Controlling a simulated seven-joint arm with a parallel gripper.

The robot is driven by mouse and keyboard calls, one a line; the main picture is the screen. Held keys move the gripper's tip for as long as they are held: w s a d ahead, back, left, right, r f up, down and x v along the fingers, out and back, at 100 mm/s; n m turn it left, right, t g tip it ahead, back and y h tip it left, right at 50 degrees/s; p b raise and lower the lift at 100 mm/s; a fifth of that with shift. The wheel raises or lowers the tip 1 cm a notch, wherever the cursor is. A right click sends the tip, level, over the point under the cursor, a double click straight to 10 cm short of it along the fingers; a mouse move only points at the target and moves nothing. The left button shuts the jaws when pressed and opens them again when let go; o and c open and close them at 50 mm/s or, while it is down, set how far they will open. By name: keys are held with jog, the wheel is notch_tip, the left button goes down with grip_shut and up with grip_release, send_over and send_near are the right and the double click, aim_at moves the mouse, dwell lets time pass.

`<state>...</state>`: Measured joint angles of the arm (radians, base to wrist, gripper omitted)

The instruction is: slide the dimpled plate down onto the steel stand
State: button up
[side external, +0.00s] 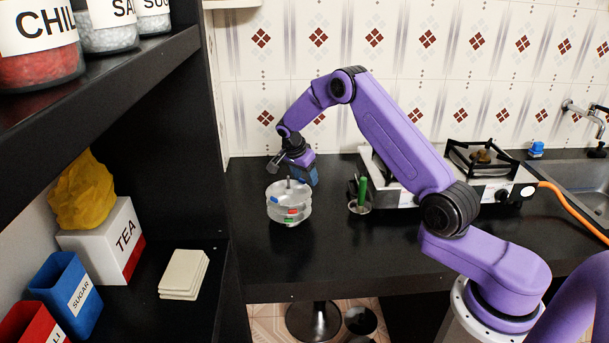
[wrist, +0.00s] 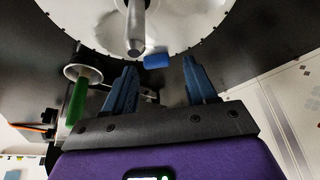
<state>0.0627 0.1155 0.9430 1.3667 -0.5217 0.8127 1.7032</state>
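The steel stand (side external: 289,222) is on the dark counter with a thin post rising from its middle. Round silvery plates are stacked around the post, with blue, red and green tabs; the topmost plate (side external: 281,189) also shows in the wrist view (wrist: 195,22), with the post (wrist: 136,25) in front of its face. I cannot clearly make out dimples or which plate is the dimpled one. My gripper (side external: 311,181) is behind and right of the stack. In the wrist view my gripper (wrist: 159,68) is open, with a blue tab (wrist: 156,61) between or just beyond its fingertips.
A small holder with a green handle (side external: 363,190) stands right of the stack. A gas stove (side external: 405,195) is further right, then a sink (side external: 588,178). A dark shelf unit (side external: 210,150) stands at left. The counter front is clear.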

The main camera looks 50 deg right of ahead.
jog(key=v, duration=1.7)
jog(key=shift+r, duration=0.2)
